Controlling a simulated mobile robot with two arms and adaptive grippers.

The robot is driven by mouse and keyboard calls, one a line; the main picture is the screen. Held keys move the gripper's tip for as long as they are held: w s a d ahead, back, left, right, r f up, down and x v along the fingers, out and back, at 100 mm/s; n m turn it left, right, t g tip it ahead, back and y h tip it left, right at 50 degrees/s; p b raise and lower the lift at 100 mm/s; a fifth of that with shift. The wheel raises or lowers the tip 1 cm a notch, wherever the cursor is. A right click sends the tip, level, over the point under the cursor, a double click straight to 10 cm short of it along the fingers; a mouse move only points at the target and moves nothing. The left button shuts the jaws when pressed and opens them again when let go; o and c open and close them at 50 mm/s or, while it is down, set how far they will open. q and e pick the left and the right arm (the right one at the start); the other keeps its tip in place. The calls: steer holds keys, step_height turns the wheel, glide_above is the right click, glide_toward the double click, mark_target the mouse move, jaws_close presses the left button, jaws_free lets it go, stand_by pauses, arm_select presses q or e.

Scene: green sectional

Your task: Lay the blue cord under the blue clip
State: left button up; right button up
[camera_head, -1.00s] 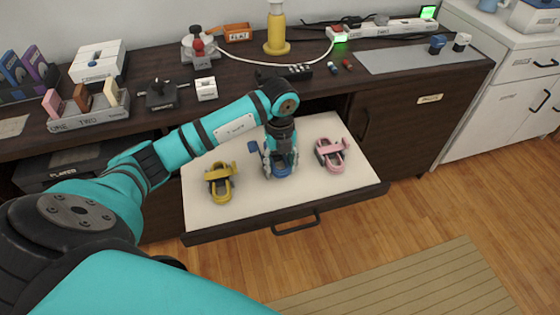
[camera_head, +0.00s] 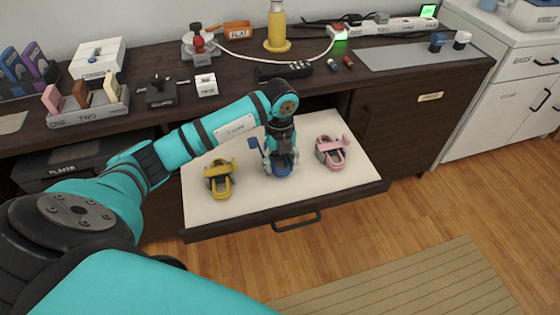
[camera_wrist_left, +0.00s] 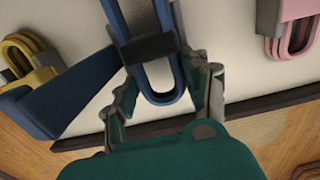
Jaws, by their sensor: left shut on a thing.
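The blue clip's flat blue arm (camera_head: 253,143) sticks out left of my left gripper in the drawer; it shows large at the left of the left wrist view (camera_wrist_left: 62,92). The blue cord (camera_head: 284,171) is a long looped bundle with a dark band around it, seen between the fingers in the left wrist view (camera_wrist_left: 152,84). My left gripper (camera_head: 281,168) points down and is shut on the blue cord, low over the drawer floor. The gripper hides much of the clip, so I cannot tell whether the cord lies under it. My right gripper is out of view.
The open drawer (camera_head: 225,212) has a pale floor. A yellow clip with its cord (camera_head: 219,186) lies to the left and a pink clip with its cord (camera_head: 331,158) to the right. The crowded counter (camera_head: 230,70) overhangs behind.

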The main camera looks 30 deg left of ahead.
arm_select(q)
steer(key=o, duration=0.7)
steer(key=shift+s+d+f, duration=0.15)
steer(key=shift+s+f, duration=0.15)
steer(key=shift+f, duration=0.35)
steer(key=o, duration=0.5)
steer(key=shift+w+f, duration=0.15)
steer(key=shift+o, duration=0.2)
steer(key=shift+w+r, duration=0.15)
steer(key=shift+r, duration=0.5)
step_height(320, 180, up, 11)
